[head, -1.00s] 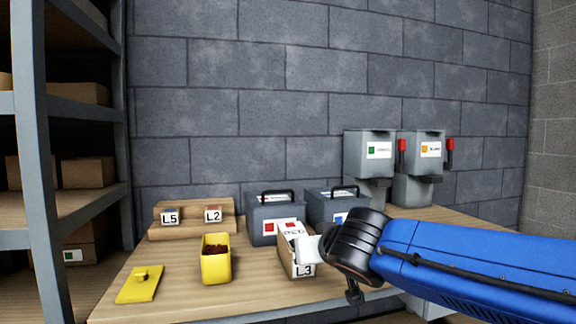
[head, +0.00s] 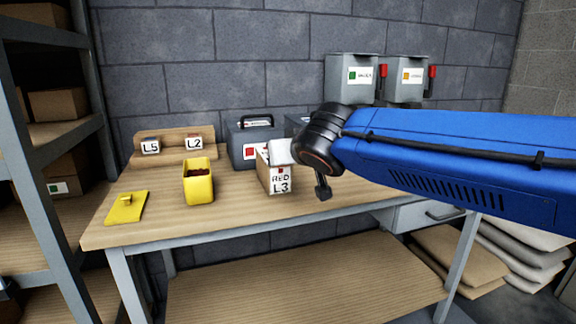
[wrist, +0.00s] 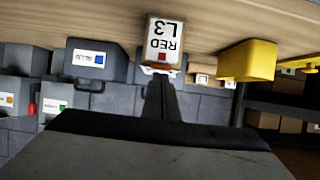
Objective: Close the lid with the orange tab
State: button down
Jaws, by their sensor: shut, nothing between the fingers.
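A yellow lid with a knob (head: 126,208) lies flat on the table, beside an open yellow bin (head: 199,187) with dark red contents. My gripper (wrist: 160,80) is shut and empty, its tips appearing in front of the carton's edge in the wrist view; any contact is unclear. In the head view my blue arm hides part of the scene.
A grey case with a red label (head: 251,146) stands behind the carton; a blue-labelled case (wrist: 95,60) is beside it. Two grey wall boxes with red levers, one green-labelled (head: 352,78), one orange-labelled (head: 406,78), are at the back right. The table front (head: 180,228) is clear.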

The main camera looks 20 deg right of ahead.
jog(key=s+f, duration=0.2)
jog(key=s, duration=0.7)
jog(key=s+d+f+g+h, duration=0.1)
jog(key=s+d+f+g, duration=0.1)
jog(key=s+d+f, duration=0.3)
jog(key=s+d+f+g+h, duration=0.1)
jog(key=s+d+f+g, duration=0.15)
jog(key=f, duration=0.45)
jog(key=s+f+g+y, duration=0.2)
jog(key=s+f+g, duration=0.1)
jog(key=s+f, duration=0.5)
notch_tip(320, 180, down, 2)
jog(key=shift+s+d+f+g, duration=0.2)
jog(key=shift+s+d+g, duration=0.1)
jog(key=shift+s+g, duration=0.1)
